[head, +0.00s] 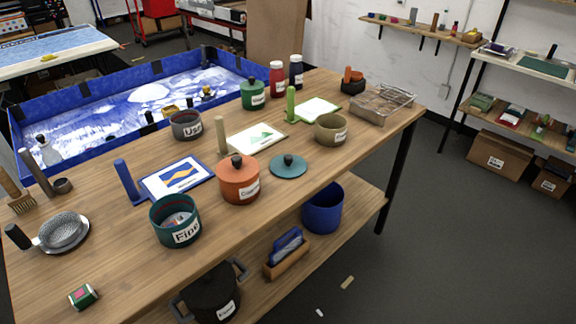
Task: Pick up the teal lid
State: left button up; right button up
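The teal lid (288,166) lies flat on the wooden table (330,160), near its front edge. It is a round disc with a dark knob on top. It sits just right of the lidded orange pot (238,180) and apart from it. An open teal pot labelled "Fine" (175,221) stands further left, nearer the front. Neither of my grippers shows in the head view.
A tan pot (331,129) stands behind and right of the lid. Framed pictures (256,138) lie behind it. A green lidded pot (252,94), bottles (277,79) and a wire rack (382,101) stand farther back. A blue bin (322,208) is on the lower shelf.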

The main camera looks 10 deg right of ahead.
aim_at(287, 166)
jog(key=l+u, duration=0.15)
jog(key=u, duration=0.35)
jog(key=i+l+u, duration=0.1)
jog(key=u, duration=0.35)
jog(key=l+u, duration=0.2)
jog(key=l, duration=0.25)
jog(key=l+u, duration=0.15)
jog(key=l, duration=0.3)
jog(key=k+l+u, duration=0.2)
jog(key=l, duration=0.25)
jog(key=l+u, duration=0.15)
jog(key=l, duration=0.3)
jog(key=k+l, duration=0.1)
jog(key=l, duration=0.6)
jog(key=k+l, duration=0.15)
jog(key=l, duration=0.2)
